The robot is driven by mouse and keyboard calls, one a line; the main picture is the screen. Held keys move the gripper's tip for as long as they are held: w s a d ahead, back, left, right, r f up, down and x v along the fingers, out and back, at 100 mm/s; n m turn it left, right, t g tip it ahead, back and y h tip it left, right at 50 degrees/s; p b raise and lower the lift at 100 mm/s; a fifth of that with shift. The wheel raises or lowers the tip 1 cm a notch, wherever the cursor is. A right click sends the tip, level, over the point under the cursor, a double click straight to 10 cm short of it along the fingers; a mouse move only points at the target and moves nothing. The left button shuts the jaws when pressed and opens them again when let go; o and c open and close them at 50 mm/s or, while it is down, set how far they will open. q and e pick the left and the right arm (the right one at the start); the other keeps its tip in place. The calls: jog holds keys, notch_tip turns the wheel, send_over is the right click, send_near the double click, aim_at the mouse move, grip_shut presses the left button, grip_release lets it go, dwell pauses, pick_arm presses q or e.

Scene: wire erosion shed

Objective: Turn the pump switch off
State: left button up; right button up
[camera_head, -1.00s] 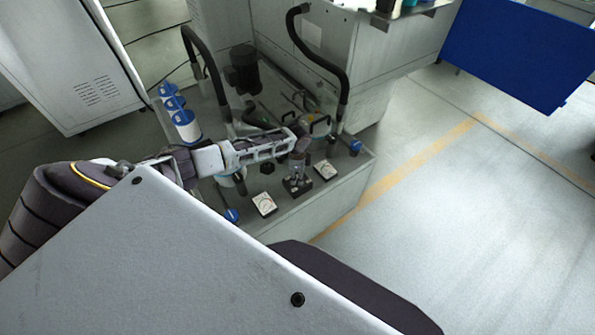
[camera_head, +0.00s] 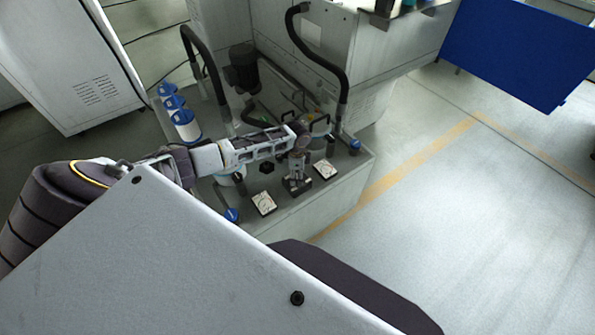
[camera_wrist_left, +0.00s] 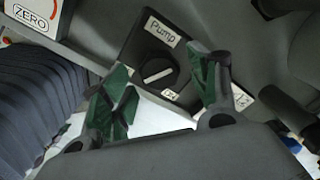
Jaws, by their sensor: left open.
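The pump switch (camera_wrist_left: 158,73) is a round black knob with a pale bar on a dark plate, under a "Pump" label (camera_wrist_left: 161,31) in the left wrist view. Its bar slants, with its right end higher. My left gripper (camera_wrist_left: 163,88) is open, with one green-padded finger on each side of the knob in that view. I cannot tell whether the fingers touch it. In the head view my left gripper (camera_head: 299,158) is over the dark switch plate (camera_head: 297,187) on the grey cabinet top and hides part of it. My right gripper is not in view.
Two white dials (camera_head: 263,203) and (camera_head: 324,169) flank the switch plate. Black hoses (camera_head: 328,66) arch over the cabinet behind. Blue-topped white canisters (camera_head: 184,122) stand at the back left. Blue knobs sit near the cabinet edges. Open floor (camera_head: 440,220) lies to the right.

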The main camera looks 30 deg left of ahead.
pick_arm(q)
notch_tip(320, 180, up, 11)
jog(key=shift+r, duration=0.2)
dwell(0.5)
jog(key=shift+d, duration=0.1)
dwell(0.4)
